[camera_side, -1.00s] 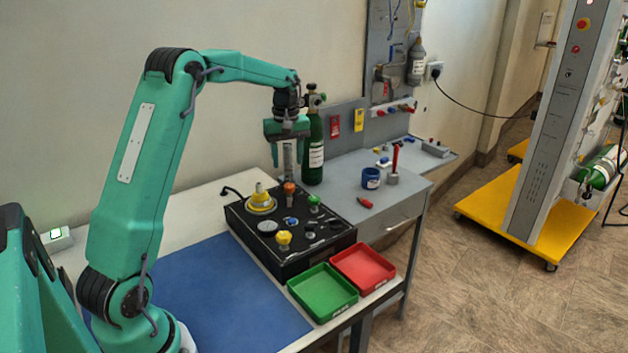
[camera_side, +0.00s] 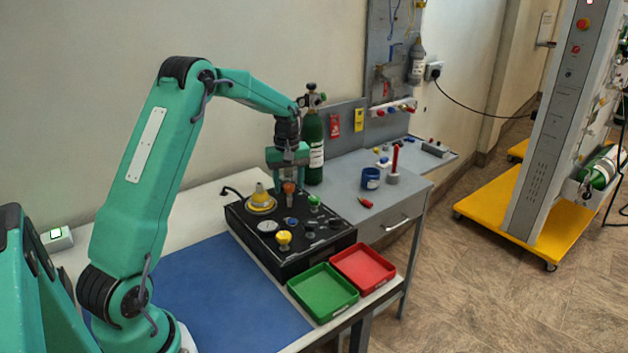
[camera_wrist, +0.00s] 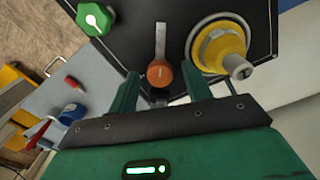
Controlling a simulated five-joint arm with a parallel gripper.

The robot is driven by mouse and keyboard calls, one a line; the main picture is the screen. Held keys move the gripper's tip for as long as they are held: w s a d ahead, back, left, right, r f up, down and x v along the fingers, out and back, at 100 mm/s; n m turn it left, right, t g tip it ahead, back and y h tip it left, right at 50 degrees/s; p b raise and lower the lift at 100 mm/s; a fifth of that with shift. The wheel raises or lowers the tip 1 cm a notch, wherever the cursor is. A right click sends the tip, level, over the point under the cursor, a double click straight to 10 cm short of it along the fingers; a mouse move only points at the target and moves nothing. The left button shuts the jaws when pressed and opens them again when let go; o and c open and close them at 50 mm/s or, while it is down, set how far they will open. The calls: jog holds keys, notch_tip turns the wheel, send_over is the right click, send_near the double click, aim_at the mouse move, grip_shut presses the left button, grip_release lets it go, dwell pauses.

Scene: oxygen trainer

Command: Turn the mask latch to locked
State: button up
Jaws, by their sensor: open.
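An orange round knob with a flat grey bar (camera_wrist: 160,40) sits on the black panel box (camera_side: 262,258) and looks like the mask latch. The orange knob (camera_side: 289,187) shows under my gripper in the side view. My gripper (camera_side: 288,181) is open and points down over the panel's far edge. In the wrist view the orange knob (camera_wrist: 159,75) lies between the two green fingers, with a gap on each side. The grey bar points away from my gripper. I cannot tell whether the fingers are level with the knob.
A yellow ring fitting (camera_wrist: 218,45) stands close beside one finger, and a green knob (camera_wrist: 96,18) lies on the other side. A yellow knob (camera_side: 284,238) is nearer the front. A green cylinder (camera_side: 314,130) stands behind.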

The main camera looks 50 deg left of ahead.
jog(key=c, duration=1)
jog(key=shift+m, duration=0.4)
jog(key=m, duration=1.1)
jog(key=shift+r, duration=0.1)
jog(key=o, duration=1)
